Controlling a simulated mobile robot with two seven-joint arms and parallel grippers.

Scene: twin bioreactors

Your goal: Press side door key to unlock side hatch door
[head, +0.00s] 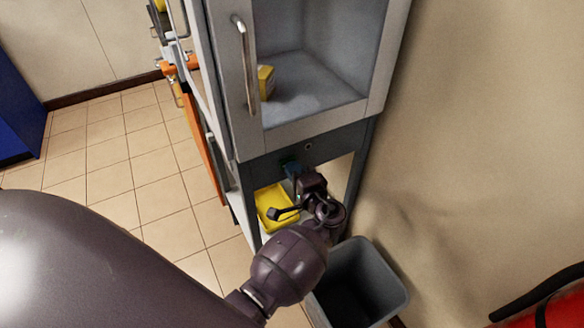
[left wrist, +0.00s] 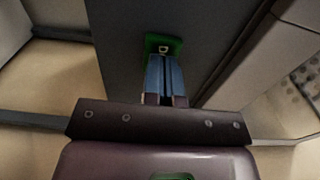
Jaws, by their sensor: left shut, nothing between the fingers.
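The side door key is a small green square key (left wrist: 163,43) with a pale symbol, on the dark strip (head: 330,146) below the cabinet's door. My left gripper (head: 291,168) is in front of this strip, its fingers together with nothing between them. In the left wrist view its blue fingertips (left wrist: 164,60) point at the key and overlap its lower part; I cannot tell whether they touch it. In the head view the fingertips mostly hide the key. The hatch door (head: 244,125) has a window and a vertical metal handle (head: 243,60); it looks closed. My right gripper is not in view.
A yellow object (head: 265,82) is behind the window. A yellow tray (head: 268,205) is under the cabinet, and a grey bin (head: 385,275) stands below my left arm. A wall (head: 480,130) is on the right. The tiled floor (head: 150,170) at left is clear.

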